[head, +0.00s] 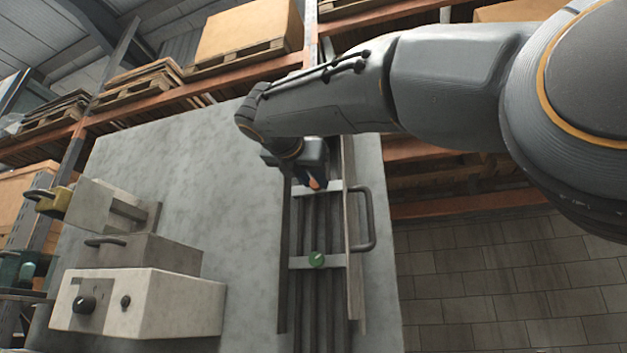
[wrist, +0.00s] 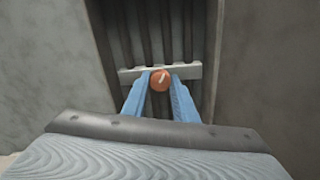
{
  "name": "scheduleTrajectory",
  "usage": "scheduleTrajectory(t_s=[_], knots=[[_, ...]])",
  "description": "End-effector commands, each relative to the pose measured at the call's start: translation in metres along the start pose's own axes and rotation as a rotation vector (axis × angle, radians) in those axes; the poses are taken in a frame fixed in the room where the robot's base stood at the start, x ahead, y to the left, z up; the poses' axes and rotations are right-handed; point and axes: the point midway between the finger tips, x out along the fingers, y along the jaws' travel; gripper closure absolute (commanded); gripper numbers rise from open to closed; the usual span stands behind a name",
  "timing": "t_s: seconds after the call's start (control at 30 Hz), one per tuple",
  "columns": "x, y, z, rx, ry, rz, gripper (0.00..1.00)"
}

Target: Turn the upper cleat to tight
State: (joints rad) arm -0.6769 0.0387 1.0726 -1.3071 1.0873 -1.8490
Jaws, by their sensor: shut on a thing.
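The upper cleat is an orange-red round knob (wrist: 160,79) with a pale line on its face, on a light crossbar (wrist: 128,75) in the wrist view. The line is tilted, leaning to the right at its top. My gripper (wrist: 160,82) has its blue fingers on both sides of the knob and is shut on it. In the head view the orange cleat (head: 315,184) shows partly beside my gripper, on the upper crossbar (head: 331,188).
Several dark vertical tubes run behind the crossbars in a channel with side rails (head: 284,260). A door with a bar handle (head: 368,220) stands open at its right. Grey boxes with knobs (head: 150,300) stick out at the lower left. Shelves with pallets are behind.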

Motion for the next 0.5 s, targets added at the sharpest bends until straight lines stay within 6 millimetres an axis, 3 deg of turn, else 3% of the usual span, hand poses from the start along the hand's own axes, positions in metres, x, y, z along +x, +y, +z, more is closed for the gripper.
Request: scheduleTrajectory(t_s=[0.5], knots=[[0.0001, -0.0007, 0.0, 0.479, -0.002, 0.001, 0.97]])
